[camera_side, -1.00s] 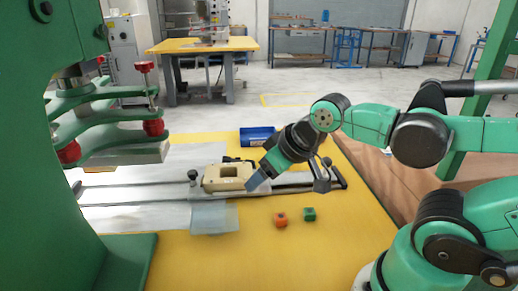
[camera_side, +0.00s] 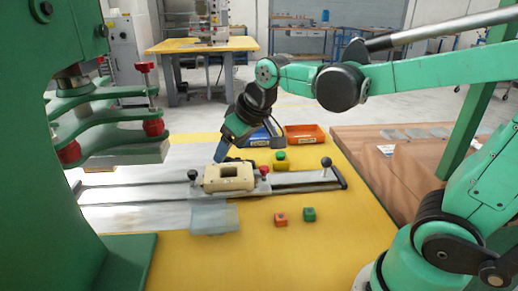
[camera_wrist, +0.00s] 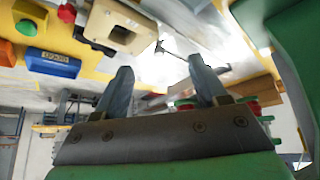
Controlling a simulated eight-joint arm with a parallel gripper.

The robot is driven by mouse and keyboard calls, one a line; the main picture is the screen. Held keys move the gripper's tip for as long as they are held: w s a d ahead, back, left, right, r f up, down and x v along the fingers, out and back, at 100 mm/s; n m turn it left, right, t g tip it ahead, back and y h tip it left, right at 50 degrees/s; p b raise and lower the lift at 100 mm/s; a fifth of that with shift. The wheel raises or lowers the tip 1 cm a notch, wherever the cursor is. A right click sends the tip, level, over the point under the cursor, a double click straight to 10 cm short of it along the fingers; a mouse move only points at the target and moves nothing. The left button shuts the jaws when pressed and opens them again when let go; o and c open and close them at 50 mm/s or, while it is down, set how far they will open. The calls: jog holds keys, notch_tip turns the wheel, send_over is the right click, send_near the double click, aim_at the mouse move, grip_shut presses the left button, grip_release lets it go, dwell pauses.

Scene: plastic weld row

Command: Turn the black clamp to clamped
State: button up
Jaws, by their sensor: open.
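The black clamp (camera_side: 237,160) is a small dark piece at the back edge of the beige fixture (camera_side: 212,184), partly hidden behind it in the side view. In the wrist view a dark piece (camera_wrist: 98,44) lies along the edge of the beige block (camera_wrist: 104,20). I cannot tell which way the clamp is turned. My gripper (camera_side: 220,153) points down and left, just behind and above the fixture, close to the clamp. In the wrist view its two blue-grey fingers (camera_wrist: 164,78) stand apart with nothing between them. I cannot tell whether a finger touches the clamp.
The fixture sits on a sliding rail with black ball knobs (camera_side: 326,163). A red knob (camera_side: 264,170), a yellow box with a green button (camera_side: 281,164), a blue bin (camera_side: 262,141) and an orange bin (camera_side: 305,134) are close by. The green press (camera_side: 110,130) stands left. The front mat has two small cubes.

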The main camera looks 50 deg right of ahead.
jog(key=w+f, duration=0.1)
jog(key=w, duration=0.5)
jog(key=n+g, duration=0.1)
send_near(192, 172)
jog(key=f, duration=0.2)
jog(key=shift+w+d+f+g, duration=0.15)
jog(key=shift+w+f+g, duration=0.25)
jog(key=shift+w, duration=0.4)
jog(key=shift+x, duration=2.55)
jog(key=shift+y, duration=0.3)
grip_shut()
